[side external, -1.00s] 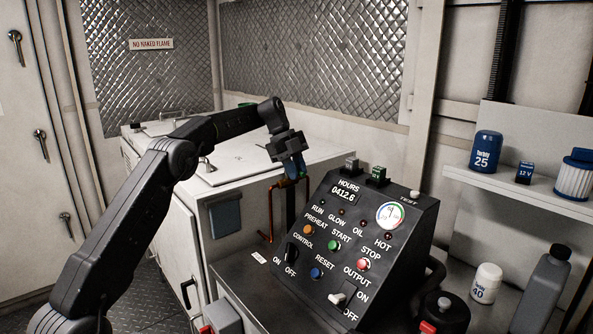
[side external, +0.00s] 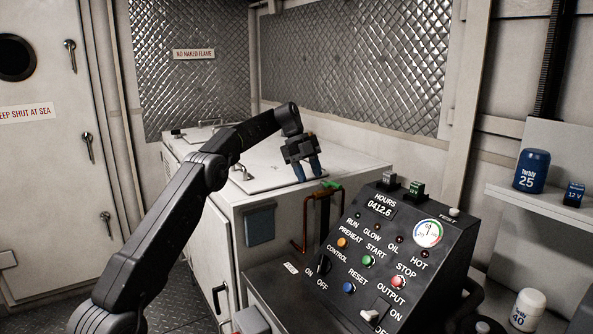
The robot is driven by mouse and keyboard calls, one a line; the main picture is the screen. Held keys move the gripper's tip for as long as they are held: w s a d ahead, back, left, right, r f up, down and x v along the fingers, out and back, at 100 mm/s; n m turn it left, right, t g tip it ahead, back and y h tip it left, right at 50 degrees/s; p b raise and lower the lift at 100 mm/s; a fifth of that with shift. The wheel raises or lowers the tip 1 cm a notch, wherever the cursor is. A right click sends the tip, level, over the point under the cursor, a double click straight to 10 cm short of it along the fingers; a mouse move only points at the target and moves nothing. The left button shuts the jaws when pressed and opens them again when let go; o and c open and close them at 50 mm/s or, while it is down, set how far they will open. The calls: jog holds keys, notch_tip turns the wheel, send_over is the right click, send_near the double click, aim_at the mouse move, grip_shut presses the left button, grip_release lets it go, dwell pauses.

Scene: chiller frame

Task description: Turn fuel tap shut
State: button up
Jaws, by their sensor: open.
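The fuel tap has a green handle (side external: 331,186) beside the copper pipe (side external: 306,222), behind the upper left of the black control panel. The handle looks roughly level across the top of the pipework, but its exact setting is too small to tell. My gripper (side external: 309,177) hangs just left of and above the handle, over the front edge of the white cabinet. Its two blue fingers point down, apart, with nothing between them. It appears clear of the handle.
The sloping control panel (side external: 392,262) with switches and a gauge stands right of the tap. The white cabinet (side external: 275,203) is behind and left. A shelf (side external: 515,196) with a blue canister (side external: 532,170) is at the far right. Open space lies above the cabinet.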

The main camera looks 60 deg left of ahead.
jog(key=shift+s+a, duration=0.3)
jog(key=shift+a, duration=0.45)
jog(key=shift+s+a, duration=0.3)
jog(key=shift+a, duration=0.5)
jog(key=shift+s+a, duration=0.3)
jog(key=shift+a, duration=0.45)
jog(key=s+d+r+n+y, duration=0.25)
jog(key=d+r+n, duration=0.6)
jog(key=d, duration=0.65)
jog(key=s+d+r+n+t, duration=0.15)
jog(key=s+d+n, duration=0.25)
jog(key=s+d, duration=0.6)
jog(key=s+d+f+n+t+y, duration=0.1)
jog(key=s+d+f+n, duration=0.2)
jog(key=s, duration=0.6)
jog(key=s+d+f+n+t+y, duration=0.1)
jog(key=s+d+f+n, duration=0.3)
jog(key=s+f, duration=0.3)
jog(key=s+d, duration=0.1)
jog(key=s, duration=0.1)
jog(key=shift+s+f, duration=0.35)
jog(key=shift+s, duration=0.05)
